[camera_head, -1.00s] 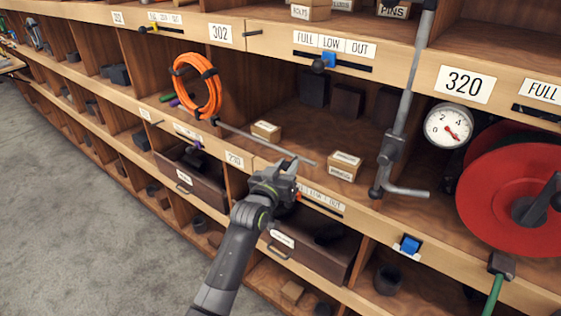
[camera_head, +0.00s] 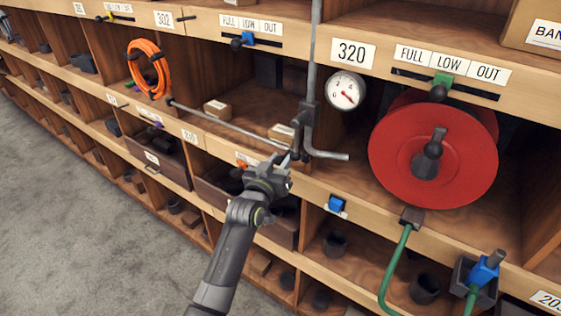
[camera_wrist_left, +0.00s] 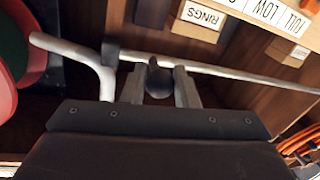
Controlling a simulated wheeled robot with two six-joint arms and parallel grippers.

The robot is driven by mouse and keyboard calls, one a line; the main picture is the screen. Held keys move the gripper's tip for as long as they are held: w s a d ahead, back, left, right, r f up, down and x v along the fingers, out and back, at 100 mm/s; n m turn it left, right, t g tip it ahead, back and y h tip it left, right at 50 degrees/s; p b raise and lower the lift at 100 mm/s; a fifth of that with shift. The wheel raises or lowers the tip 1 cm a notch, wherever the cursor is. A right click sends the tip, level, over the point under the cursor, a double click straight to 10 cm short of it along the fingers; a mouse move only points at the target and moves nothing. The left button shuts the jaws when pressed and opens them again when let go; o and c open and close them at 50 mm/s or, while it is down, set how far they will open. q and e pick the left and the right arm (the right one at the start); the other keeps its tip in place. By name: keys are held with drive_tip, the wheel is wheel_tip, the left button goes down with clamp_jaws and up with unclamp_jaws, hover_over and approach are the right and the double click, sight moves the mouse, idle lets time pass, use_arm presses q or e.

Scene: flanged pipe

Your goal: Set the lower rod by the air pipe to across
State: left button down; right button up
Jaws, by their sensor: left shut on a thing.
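The lower rod (camera_head: 228,126) is a thin grey bar. It runs from a dark fitting at the shelf edge below the orange coil, across the front of the open bay, to beside the air pipe (camera_head: 312,60). The pipe is grey and upright, with dark clamps and a foot bent to the right. My left gripper (camera_head: 285,165) is at the rod's right end, just left of the pipe foot. In the left wrist view its fingers (camera_wrist_left: 158,88) are shut on a dark round knob (camera_wrist_left: 158,80) in front of the rod (camera_wrist_left: 240,73). The join of knob and rod is hidden.
A red hose reel (camera_head: 400,170) and a gauge (camera_head: 346,91) are right of the pipe. Small cartons (camera_head: 218,108) stand in the bay behind the rod. An orange coil (camera_head: 148,69) hangs left. The grey floor (camera_head: 70,210) is clear at the left.

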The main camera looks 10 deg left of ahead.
use_arm(q)
drive_tip(key=shift+f, duration=0.15)
drive_tip(key=c, duration=1.6)
unclamp_jaws()
drive_tip(key=o, duration=0.4)
drive_tip(key=shift+s+d, duration=0.1)
drive_tip(key=shift+d, duration=0.15)
drive_tip(key=shift+o, duration=0.2)
drive_tip(key=shift+s+a, duration=0.1)
drive_tip(key=s+a+b, duration=0.2)
drive_tip(key=s+b, duration=0.3)
drive_tip(key=s, duration=1.2)
drive_tip(key=shift+a, duration=0.2)
use_arm(e)
drive_tip(key=shift+s+a+f, duration=0.1)
drive_tip(key=shift+a+f, duration=0.05)
drive_tip(key=shift+f, duration=1.15)
drive_tip(key=shift+a+f, duration=0.15)
drive_tip(key=shift+f, duration=1.15)
